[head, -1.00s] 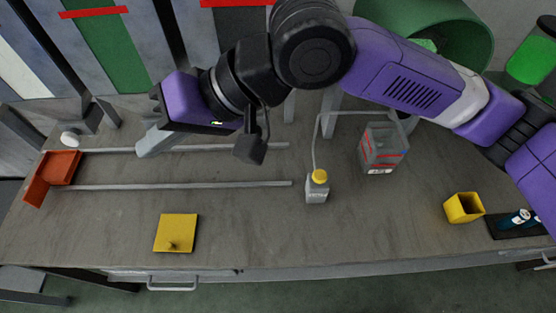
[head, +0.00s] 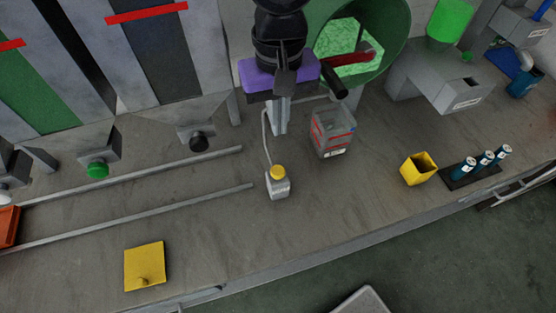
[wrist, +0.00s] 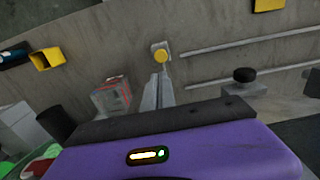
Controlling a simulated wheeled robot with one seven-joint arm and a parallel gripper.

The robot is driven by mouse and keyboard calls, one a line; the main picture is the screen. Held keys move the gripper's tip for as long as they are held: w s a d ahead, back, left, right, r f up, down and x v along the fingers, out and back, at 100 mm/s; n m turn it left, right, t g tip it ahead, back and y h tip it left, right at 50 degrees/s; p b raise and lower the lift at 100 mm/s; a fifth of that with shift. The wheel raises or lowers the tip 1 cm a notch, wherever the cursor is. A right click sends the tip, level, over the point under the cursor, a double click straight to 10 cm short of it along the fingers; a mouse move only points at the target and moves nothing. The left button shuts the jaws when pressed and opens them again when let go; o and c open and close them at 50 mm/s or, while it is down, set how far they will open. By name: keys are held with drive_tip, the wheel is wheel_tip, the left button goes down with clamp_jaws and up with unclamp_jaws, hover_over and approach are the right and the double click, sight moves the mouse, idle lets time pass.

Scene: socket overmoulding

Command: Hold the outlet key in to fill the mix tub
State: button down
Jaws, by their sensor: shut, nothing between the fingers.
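A small grey fitting with a round yellow button (head: 278,173) on top stands on the bench; it also shows in the wrist view (wrist: 161,56). A thin pale pipe rises behind it. A clear tub with red marks (head: 333,132) stands to its right and shows at left in the wrist view (wrist: 111,95). I take these for the outlet key and mix tub; no readable label confirms it. My gripper (head: 279,132) is shut and empty, pointing down behind the yellow button, apart from it in the picture. Its fingers also show in the wrist view (wrist: 158,78).
A green drum (head: 392,30) stands behind the tub. A yellow cup (head: 418,168) and a dark rack of blue bottles (head: 474,174) are to the right. Rails (head: 150,205), a black knob (head: 199,142) and a green knob (head: 97,170) lie left. A yellow plate (head: 144,265) is in front.

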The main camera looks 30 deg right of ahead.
sight(278, 170)
drive_tip(key=shift+f, duration=0.15)
wheel_tip(278, 170, down, 14)
drive_tip(key=shift+r+p, duration=0.15)
drive_tip(key=shift+p, duration=0.3)
idle(0.5)
